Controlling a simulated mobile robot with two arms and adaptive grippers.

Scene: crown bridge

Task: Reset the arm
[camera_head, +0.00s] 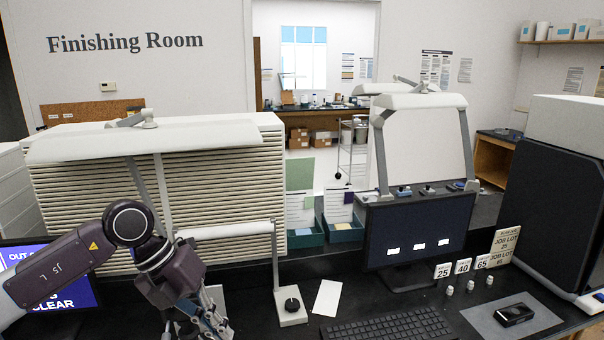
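My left arm comes in from the left, and my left gripper (207,318) hangs at the lower left, fingers pointing down over the black bench. The bottom frame edge cuts off its fingertips, so I cannot tell whether it is open or holds anything. My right arm and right gripper are not in view.
A lamp (290,307) stands right of my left gripper, beside a white card (327,298). A monitor (412,232), keyboard (390,328), small crowns (470,286) by number cards (463,266), and a grey mat (540,318) with a black device (514,314) occupy the right side.

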